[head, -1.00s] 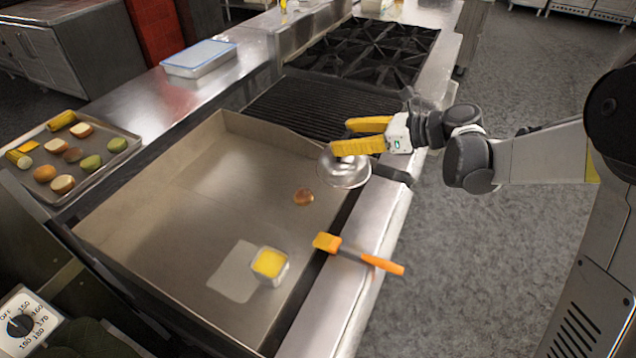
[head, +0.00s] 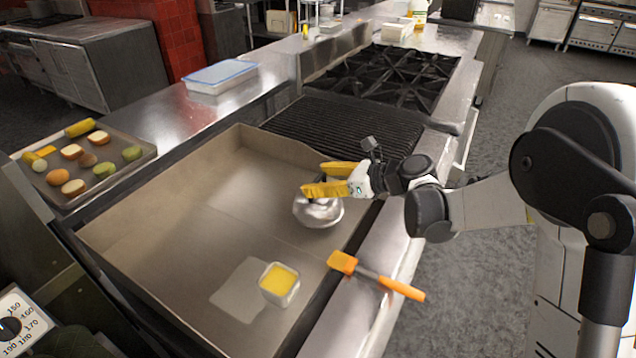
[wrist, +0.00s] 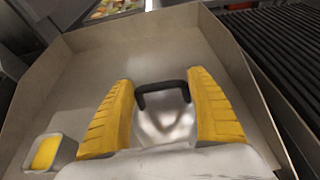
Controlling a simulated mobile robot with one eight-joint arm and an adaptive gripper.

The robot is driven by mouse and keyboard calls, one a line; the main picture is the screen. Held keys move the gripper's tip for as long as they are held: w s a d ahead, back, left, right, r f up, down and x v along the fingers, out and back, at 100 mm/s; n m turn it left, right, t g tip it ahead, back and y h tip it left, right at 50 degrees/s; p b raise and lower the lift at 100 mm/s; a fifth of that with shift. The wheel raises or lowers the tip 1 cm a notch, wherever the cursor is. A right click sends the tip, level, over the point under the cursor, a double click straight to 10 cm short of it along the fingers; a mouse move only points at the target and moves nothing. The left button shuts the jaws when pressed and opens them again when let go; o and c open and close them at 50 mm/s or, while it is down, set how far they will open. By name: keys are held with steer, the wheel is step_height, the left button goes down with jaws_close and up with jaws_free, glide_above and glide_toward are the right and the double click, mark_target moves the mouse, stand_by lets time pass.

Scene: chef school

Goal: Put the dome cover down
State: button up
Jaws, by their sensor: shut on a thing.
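The shiny metal dome cover (head: 318,211) is at the right part of the flat griddle (head: 205,215), below my gripper (head: 313,179). My gripper's yellow fingers are shut on the dome cover's dark handle. In the wrist view the fingers (wrist: 160,84) stand on either side of the black handle (wrist: 163,86), with the silver dome (wrist: 165,125) beneath. I cannot tell whether the rim touches the griddle. The small brown patty is not visible now; the dome is over that area.
A white tub of yellow stuff (head: 279,284) stands on the griddle near the front. An orange-handled brush (head: 375,276) lies across the right edge. A ribbed grill (head: 350,125) and burners (head: 390,75) are behind. A food tray (head: 130,170) is at left.

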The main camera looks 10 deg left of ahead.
steer(key=shift+f+b, duration=0.5)
steer(key=shift+f, duration=0.05)
steer(key=o, duration=1.4)
steer(key=shift+r, duration=0.25)
steer(key=r+p+v, duration=0.1)
steer(key=p+v, duration=0.4)
steer(key=v, duration=0.7)
steer(key=s+d+r+n+t+h, duration=0.2)
steer(key=s+d+n+h, duration=1)
steer(key=s+d+n, duration=0.8)
steer(key=s+n, duration=0.1)
steer(key=s, duration=0.2)
steer(key=shift+s+n+t+h, duration=0.2)
steer(key=shift+n+t+h, duration=0.1)
steer(key=shift+n+t, duration=0.1)
